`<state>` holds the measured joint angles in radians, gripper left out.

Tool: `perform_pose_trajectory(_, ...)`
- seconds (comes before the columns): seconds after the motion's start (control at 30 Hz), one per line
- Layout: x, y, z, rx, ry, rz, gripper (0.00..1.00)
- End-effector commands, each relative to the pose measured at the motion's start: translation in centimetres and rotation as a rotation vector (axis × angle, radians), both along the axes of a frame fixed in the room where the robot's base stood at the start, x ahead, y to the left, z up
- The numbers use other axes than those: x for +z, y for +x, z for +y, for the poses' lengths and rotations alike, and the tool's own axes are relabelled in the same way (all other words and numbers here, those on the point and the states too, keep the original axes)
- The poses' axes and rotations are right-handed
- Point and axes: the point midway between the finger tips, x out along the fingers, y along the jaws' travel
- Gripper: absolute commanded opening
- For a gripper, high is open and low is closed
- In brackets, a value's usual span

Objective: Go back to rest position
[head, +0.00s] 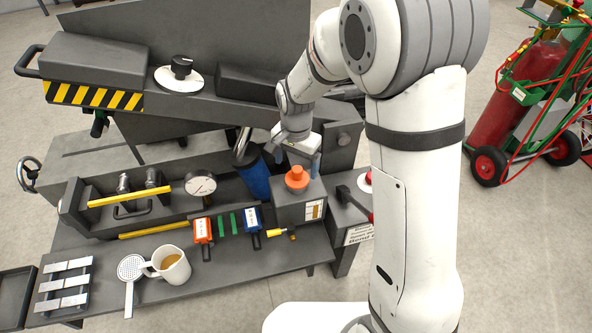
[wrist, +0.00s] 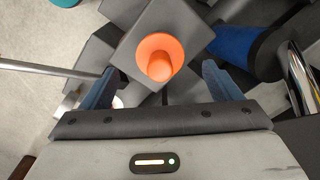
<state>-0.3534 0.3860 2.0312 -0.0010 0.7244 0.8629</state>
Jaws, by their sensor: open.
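My gripper (head: 297,162) is at the end of my white arm, over the right part of the dark grey workbench. Its two blue-grey fingers stand apart in the wrist view (wrist: 158,76), with nothing held between them. An orange knob (head: 297,178) sits on top of a dark grey box (head: 290,213) just in front of the gripper. In the wrist view the orange knob (wrist: 157,62) shows beyond the fingertips, between them in the picture. I cannot tell the exact gap to it.
A blue cylinder (head: 254,178) stands left of the gripper. A gauge (head: 200,185), orange tool (head: 202,230), blue tool (head: 252,219) and mug (head: 170,265) are on the bench. A red gas cylinder on a cart (head: 503,120) stands right. Floor between cart and bench is clear.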

Motion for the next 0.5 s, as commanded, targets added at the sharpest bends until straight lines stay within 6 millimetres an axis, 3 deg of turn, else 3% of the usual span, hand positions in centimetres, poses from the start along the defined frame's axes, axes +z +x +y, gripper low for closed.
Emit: perform_pose_trajectory(0.5, 0.82, -0.02, 0.0, 0.0, 0.0, 0.001, 0.84)
